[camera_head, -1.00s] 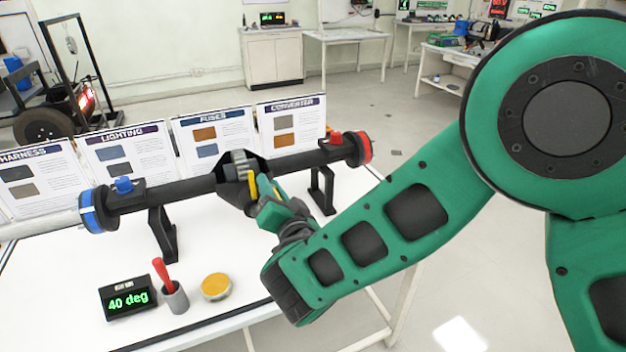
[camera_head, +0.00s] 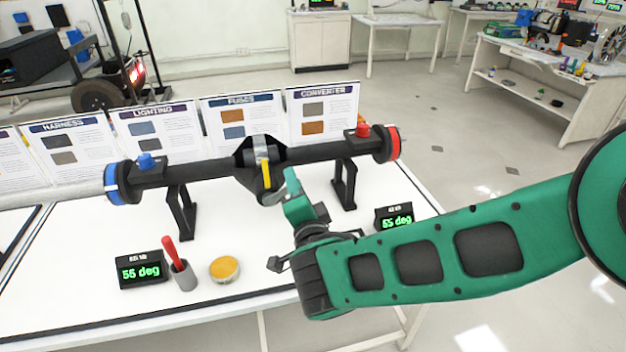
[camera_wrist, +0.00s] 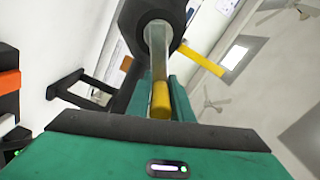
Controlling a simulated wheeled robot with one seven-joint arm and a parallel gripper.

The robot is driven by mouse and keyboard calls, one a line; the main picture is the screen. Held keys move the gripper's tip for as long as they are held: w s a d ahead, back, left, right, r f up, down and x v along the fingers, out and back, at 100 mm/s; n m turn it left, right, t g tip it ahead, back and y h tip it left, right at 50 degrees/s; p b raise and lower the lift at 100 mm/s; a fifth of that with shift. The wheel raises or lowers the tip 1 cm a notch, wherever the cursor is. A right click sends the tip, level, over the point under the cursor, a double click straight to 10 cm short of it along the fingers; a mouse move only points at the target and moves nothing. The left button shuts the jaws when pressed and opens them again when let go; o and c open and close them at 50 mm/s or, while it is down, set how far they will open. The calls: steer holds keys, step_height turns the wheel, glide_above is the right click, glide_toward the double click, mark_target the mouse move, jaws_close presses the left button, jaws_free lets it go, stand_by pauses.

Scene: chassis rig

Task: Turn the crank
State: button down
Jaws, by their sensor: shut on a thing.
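The crank (camera_head: 266,172) is at the middle of a black axle housing; it has a silver metal part and a yellow handle. My gripper (camera_head: 285,190) is at the crank, coming from the lower right, and is shut on it. In the wrist view the crank's silver shaft (camera_wrist: 157,50) runs down from a dark hub to a yellow grip (camera_wrist: 160,100) between my gripper's fingers (camera_wrist: 160,110). The axle (camera_head: 215,170) has a blue ring at the left end and a red ring at the right end. Two small displays, left (camera_head: 140,270) and right (camera_head: 394,217), read 55 deg.
The axle rests on black stands (camera_head: 181,212) on a white table (camera_head: 120,220). Several printed boards (camera_head: 160,135) line the back.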

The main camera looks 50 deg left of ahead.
steer(key=shift+s, duration=0.2)
steer(key=c, duration=1.6)
jaws_free()
steer(key=shift+d, duration=0.1)
steer(key=shift+c, duration=0.2)
steer(key=shift+w, duration=0.15)
steer(key=v, duration=1)
steer(key=shift+d, duration=0.3)
